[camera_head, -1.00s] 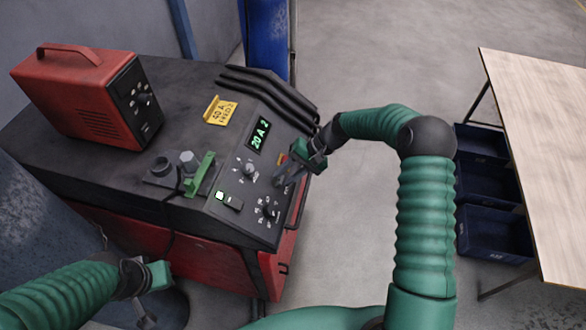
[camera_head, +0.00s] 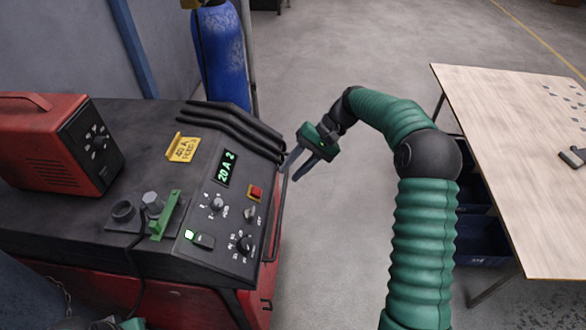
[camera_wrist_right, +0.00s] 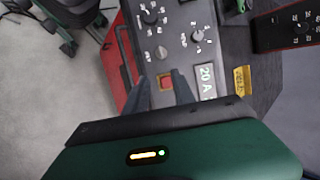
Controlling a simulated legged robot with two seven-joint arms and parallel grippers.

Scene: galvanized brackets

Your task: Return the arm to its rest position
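My right gripper (camera_head: 298,165) hangs in the air just off the right edge of the welding machine's control panel (camera_head: 225,215). Its two dark fingers are spread with nothing between them. In the right wrist view, the open fingers (camera_wrist_right: 164,88) point at the panel, with the red button (camera_wrist_right: 166,84) showing in the gap beyond them. My right arm bends from the bottom right up and over to the gripper. Only a sliver of my left gripper (camera_head: 133,324) shows at the bottom left edge; its fingers are out of frame.
The panel display (camera_head: 227,168) reads 20 A 2. A red power unit (camera_head: 62,145) and a yellow sign (camera_head: 183,148) sit on the machine. A wooden table (camera_head: 510,160) with dark bins (camera_head: 482,240) beneath stands right. A blue cylinder (camera_head: 222,60) stands behind. Floor between is clear.

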